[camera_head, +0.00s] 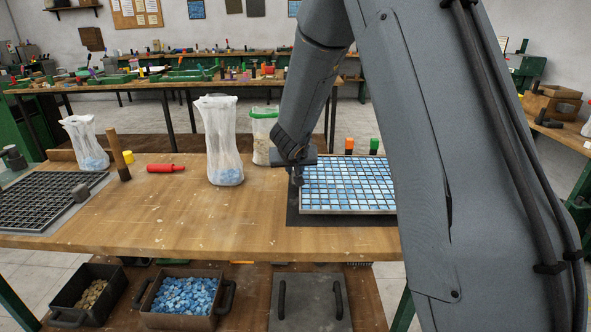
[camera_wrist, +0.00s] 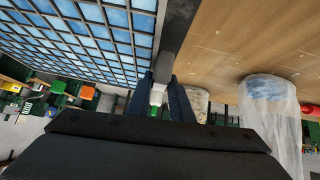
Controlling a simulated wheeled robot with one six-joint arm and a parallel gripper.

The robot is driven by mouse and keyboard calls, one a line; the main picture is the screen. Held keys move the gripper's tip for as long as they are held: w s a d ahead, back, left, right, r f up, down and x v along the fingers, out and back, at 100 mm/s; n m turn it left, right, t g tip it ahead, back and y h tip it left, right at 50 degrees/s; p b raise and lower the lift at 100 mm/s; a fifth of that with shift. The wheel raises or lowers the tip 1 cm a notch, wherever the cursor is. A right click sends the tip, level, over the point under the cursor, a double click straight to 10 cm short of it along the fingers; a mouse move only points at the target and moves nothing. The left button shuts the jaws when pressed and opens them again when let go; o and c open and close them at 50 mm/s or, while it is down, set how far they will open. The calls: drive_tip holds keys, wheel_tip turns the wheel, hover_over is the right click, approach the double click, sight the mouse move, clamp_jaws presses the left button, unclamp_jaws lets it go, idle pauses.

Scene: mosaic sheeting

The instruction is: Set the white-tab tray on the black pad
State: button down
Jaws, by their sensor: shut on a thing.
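A grid tray filled with blue tiles (camera_head: 345,187) is over the black pad (camera_head: 310,219) on the right part of the workbench. The pad shows as a dark strip along the tray's left and front edges. The tray looks level; I cannot tell whether it rests on the pad or hangs just above it. My gripper (camera_head: 298,176) is at the tray's left edge and is shut on it. In the wrist view the fingers (camera_wrist: 166,95) close at the tray's edge, with the tiled grid (camera_wrist: 85,35) on the left. My arm hides the tray's right end.
An empty dark grid (camera_head: 45,200) lies far left. The bench's front middle is clear.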

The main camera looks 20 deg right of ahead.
drive_tip(key=shift+f+b, duration=1.2)
drive_tip(key=shift+f, duration=0.35)
idle(1.0)
drive_tip(key=c, duration=1.5)
unclamp_jaws()
drive_tip(key=shift+s+f, duration=0.1)
drive_tip(key=shift+f, duration=0.1)
drive_tip(key=p+v, duration=0.1)
drive_tip(key=v, duration=0.7)
drive_tip(key=shift+r+p, duration=0.1)
drive_tip(key=shift+p, duration=0.3)
